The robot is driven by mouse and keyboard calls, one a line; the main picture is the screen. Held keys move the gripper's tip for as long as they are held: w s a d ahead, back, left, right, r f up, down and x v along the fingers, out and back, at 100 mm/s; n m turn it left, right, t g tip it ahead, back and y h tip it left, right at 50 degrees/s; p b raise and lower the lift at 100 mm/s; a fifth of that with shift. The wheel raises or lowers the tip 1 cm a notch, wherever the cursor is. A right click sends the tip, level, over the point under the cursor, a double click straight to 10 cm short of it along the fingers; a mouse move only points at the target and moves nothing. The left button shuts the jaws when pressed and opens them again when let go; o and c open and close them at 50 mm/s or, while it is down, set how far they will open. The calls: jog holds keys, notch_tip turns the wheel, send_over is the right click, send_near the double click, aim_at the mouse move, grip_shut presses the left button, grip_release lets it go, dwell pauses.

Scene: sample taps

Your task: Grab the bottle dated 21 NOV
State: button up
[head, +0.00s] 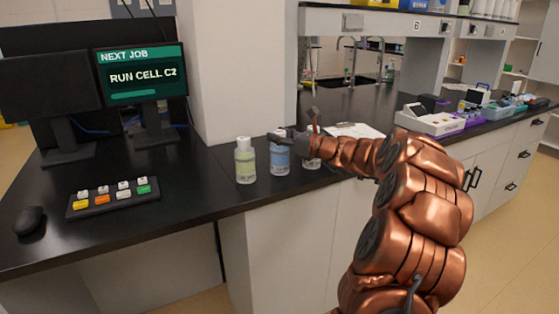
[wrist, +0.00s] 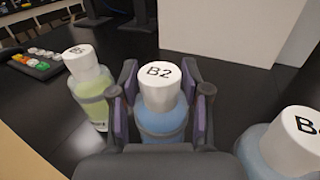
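Three capped bottles stand in a row on the black counter, and no date can be read on them. The green bottle (head: 245,162) is at left; it also shows in the wrist view (wrist: 90,97). The middle blue bottle (head: 279,158), cap marked B2, is between my fingers in the wrist view (wrist: 163,90). A third bottle (head: 311,162) is largely hidden by my arm; in the wrist view (wrist: 290,145) it is blue, cut by the edge. My gripper (head: 293,132) is open around the B2 bottle, its pads (wrist: 162,100) close on both sides; contact is unclear.
A button panel (head: 113,197), a mouse (head: 28,220) and a monitor (head: 141,74) reading "RUN CELL C2" are at left. A white pillar (head: 238,65) stands behind the bottles. A paper sheet (head: 356,130) lies at right. The counter's front edge is near the bottles.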

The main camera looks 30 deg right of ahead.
grip_shut()
jog(key=shift+r, duration=0.15)
dwell(0.4)
